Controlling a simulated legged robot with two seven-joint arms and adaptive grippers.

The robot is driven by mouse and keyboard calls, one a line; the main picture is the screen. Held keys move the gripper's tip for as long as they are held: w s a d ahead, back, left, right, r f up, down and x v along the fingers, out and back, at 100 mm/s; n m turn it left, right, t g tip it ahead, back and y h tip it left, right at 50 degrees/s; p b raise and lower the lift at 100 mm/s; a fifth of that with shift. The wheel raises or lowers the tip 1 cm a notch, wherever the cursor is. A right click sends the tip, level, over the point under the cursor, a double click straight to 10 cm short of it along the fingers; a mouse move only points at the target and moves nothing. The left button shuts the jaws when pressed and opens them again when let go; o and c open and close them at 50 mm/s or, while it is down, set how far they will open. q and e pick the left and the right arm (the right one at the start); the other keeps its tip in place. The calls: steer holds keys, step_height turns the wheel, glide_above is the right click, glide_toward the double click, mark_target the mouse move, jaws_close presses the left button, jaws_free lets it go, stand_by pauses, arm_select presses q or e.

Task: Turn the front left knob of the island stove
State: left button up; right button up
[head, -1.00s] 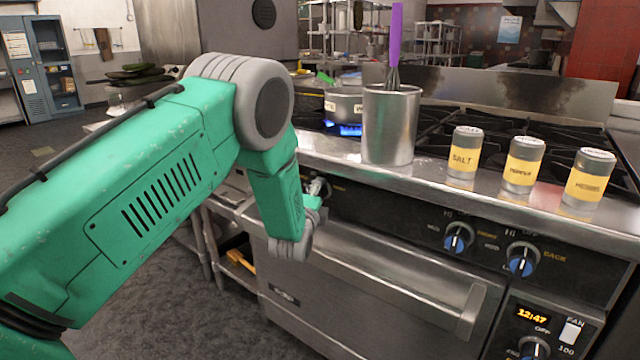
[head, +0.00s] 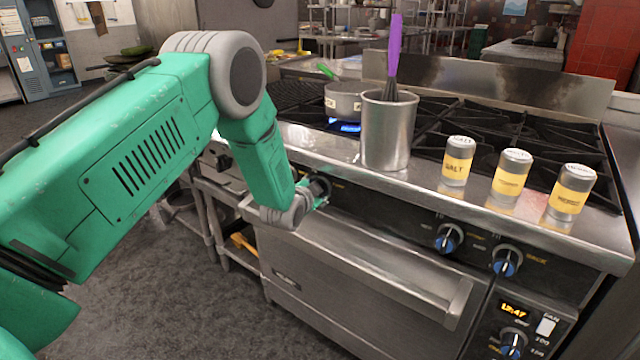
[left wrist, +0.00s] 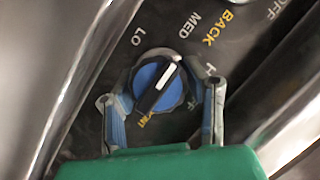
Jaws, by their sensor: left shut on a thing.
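The stove (head: 335,152) stands on the right in the head view, with a row of blue-faced knobs on its dark front panel. My left gripper (head: 316,190) is at the left end of this panel, around a knob there. In the left wrist view the blue knob (left wrist: 150,98) sits between the two fingers of my left gripper (left wrist: 168,85), which is shut on it. The knob's white pointer slants to the upper right of the picture. LO and MED show on the panel; a yellow label below the knob is partly hidden. My right gripper is not in view.
A pot (head: 343,101) sits over a lit blue flame (head: 346,127). A metal canister (head: 386,135) with a purple-handled whisk (head: 394,45) and three labelled shakers (head: 514,178) stand along the front ledge. The oven door handle (head: 458,304) juts out below the panel.

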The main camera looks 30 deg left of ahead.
arm_select(q)
steer(key=n, duration=0.1)
steer(key=n+h+p, duration=0.1)
steer(key=shift+s+a+f+n+g, duration=0.2)
steer(key=shift+a+n+g, duration=0.15)
steer(key=shift+n+g, duration=0.05)
steer(key=shift+f+n+h, duration=0.2)
steer(key=shift+n+h, duration=0.9)
steer(key=shift+n, duration=0.1)
steer(key=shift+s+d+f+n+h+b, duration=0.15)
steer(key=shift+n+h+b, duration=0.25)
steer(key=shift+n+h, duration=0.3)
steer(key=shift+n+g+h+b, duration=0.3)
steer(key=shift+n+h+b, duration=0.4)
steer(key=shift+n+b, duration=0.35)
steer(key=shift+n, duration=0.25)
steer(key=shift+d, duration=0.1)
steer(key=o, duration=1.1)
steer(key=shift+o, duration=0.2)
steer(key=shift+w, duration=0.25)
steer(key=shift+r, duration=0.25)
